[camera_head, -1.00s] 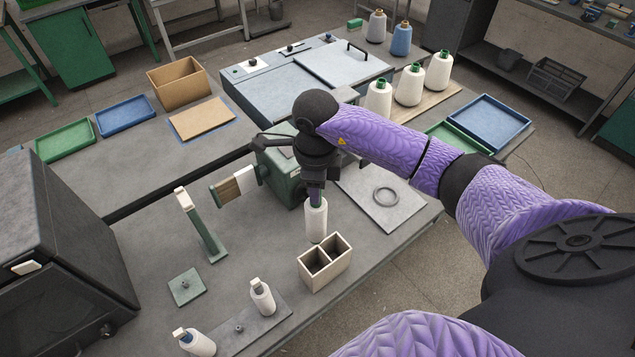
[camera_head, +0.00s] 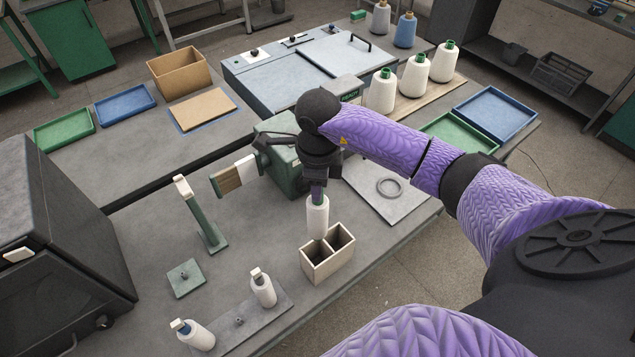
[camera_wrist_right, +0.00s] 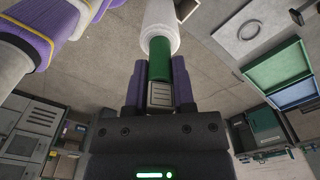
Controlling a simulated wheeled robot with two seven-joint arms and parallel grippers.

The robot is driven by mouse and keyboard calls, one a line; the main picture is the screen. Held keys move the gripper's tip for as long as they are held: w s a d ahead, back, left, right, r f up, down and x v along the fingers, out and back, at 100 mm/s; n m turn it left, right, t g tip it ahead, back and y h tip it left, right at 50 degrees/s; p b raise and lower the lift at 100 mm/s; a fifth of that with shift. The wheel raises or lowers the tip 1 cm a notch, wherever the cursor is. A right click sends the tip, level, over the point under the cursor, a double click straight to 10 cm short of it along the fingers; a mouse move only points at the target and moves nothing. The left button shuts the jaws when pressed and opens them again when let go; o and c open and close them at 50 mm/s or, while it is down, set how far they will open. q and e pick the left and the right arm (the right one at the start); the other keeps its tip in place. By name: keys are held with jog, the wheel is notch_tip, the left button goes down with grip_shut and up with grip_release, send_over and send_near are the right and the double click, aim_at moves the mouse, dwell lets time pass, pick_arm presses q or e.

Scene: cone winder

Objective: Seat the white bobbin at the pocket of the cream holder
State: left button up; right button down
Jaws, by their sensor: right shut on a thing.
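My right gripper (camera_head: 318,190) points down and is shut on the green top of a white bobbin (camera_head: 317,218). The bobbin hangs upright, its lower end overlapping the back-left edge of the cream holder (camera_head: 328,265) in the head view. I cannot tell whether it is above the pocket or just inside it. The holder is an open box with two pockets, side by side. In the right wrist view the white bobbin (camera_wrist_right: 160,28) extends away from the gripper (camera_wrist_right: 158,90), with a small corner of the holder (camera_wrist_right: 187,9) beside it. My left gripper is out of view.
A green stand (camera_head: 206,228) and green winder (camera_head: 283,150) are left of and behind the gripper. A light plate with a ring (camera_head: 389,187) lies right. White cones (camera_head: 414,78) stand behind.

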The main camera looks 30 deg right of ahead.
dwell(0.6)
jog(key=shift+f+b, duration=2.15)
jog(key=shift+f, duration=0.2)
jog(key=shift+f+b, duration=1.9)
jog(key=shift+f, duration=0.25)
jog(key=shift+f+b, duration=2.1)
jog(key=shift+f, duration=0.15)
